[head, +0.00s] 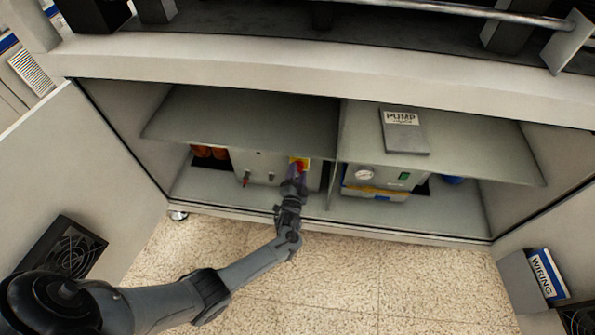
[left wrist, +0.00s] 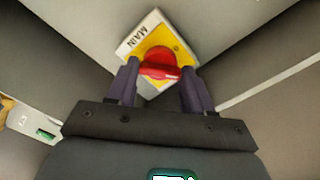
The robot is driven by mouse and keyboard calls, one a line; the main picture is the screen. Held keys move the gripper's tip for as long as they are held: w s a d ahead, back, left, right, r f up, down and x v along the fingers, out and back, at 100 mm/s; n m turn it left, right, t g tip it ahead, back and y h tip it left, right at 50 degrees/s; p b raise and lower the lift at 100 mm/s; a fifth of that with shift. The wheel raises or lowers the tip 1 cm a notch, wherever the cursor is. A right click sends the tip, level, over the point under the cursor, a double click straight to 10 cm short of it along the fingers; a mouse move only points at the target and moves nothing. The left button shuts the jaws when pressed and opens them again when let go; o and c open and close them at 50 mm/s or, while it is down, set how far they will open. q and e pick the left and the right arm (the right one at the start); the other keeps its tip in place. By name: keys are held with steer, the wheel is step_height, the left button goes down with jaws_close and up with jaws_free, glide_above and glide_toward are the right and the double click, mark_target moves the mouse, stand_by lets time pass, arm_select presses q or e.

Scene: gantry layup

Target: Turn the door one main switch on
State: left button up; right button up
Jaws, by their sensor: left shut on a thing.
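The main switch is a red knob (left wrist: 160,65) on a yellow plate (left wrist: 183,52) with a white label reading MAIN. In the head view the yellow plate (head: 299,161) is on the front of a light box in the left cabinet bay. My left gripper (left wrist: 160,78) reaches into the bay with its two fingers on either side of the red knob, shut on it. In the head view the left gripper (head: 297,172) covers much of the knob. The knob's exact angle is hard to read. My right gripper is not in view.
Both cabinet doors stand open, the left door (head: 60,170) with a fan grille. A shelf (head: 240,122) hangs above the switch box. The right bay holds a pump unit (head: 378,178) with a gauge and green switch. A WIRING booklet (head: 545,275) is on the right door.

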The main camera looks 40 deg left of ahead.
arm_select(q)
steer(key=m+p, duration=0.1)
steer(key=m, duration=0.2)
steer(key=shift+m, duration=0.4)
steer(key=shift+m+p, duration=0.3)
steer(key=shift+m, duration=1.5)
steer(key=o, duration=1)
steer(key=shift+o, duration=0.2)
steer(key=shift+s, duration=0.1)
steer(key=shift+d, duration=0.1)
